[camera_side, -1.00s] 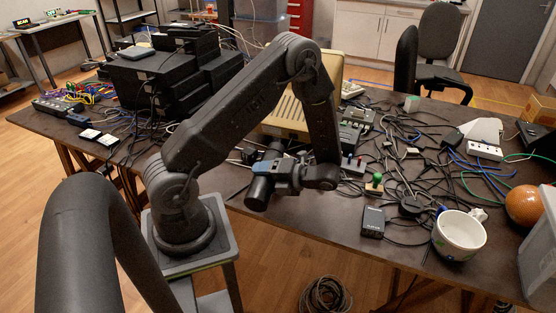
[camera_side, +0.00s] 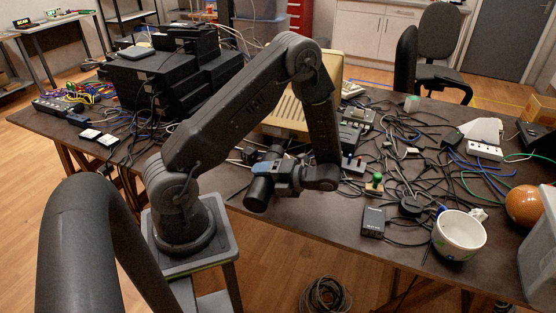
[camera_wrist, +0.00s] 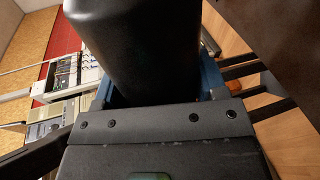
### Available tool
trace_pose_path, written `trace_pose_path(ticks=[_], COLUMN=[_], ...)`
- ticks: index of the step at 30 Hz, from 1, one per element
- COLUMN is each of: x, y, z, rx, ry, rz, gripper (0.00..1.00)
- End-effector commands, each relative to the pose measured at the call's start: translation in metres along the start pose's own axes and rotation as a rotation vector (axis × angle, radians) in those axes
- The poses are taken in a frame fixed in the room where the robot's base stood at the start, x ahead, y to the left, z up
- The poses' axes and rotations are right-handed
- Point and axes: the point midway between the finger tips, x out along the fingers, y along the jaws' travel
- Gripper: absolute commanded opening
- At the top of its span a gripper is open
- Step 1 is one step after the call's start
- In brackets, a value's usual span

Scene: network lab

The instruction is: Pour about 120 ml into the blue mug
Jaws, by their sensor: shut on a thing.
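My gripper (camera_side: 270,171) is shut on a dark, smooth cylindrical container (camera_side: 257,193), held at the front edge of the table. The container looks tilted in the side view. In the wrist view the same container (camera_wrist: 140,45) fills the upper middle, between blue finger parts. Its opening and contents cannot be seen. I cannot make out a blue mug in either view. A white bowl-like cup (camera_side: 459,235) with small green marks stands upright at the table's front right, well apart from my gripper.
Loose cables cover much of the table (camera_side: 320,225). A black adapter box (camera_side: 373,222) and a green-topped knob (camera_side: 376,179) lie between my gripper and the white cup. An orange ball (camera_side: 524,206) and a pale bin (camera_side: 540,245) stand at the right. Black boxes (camera_side: 165,85) are stacked at left.

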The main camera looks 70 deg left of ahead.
Motion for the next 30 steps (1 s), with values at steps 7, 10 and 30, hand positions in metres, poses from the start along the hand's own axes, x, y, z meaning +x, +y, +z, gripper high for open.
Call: trace_pose_path(ticks=[7,10,30], x=[-0.0002,-0.0002,-0.0003], y=[0.0008,0.0008,0.0011], z=[-0.0002,-0.0001,0.0001], rx=[0.008,0.011,0.034], ry=[0.002,0.003,0.01], rz=[0.002,0.002,0.002], gripper=[0.22,0.22,0.22])
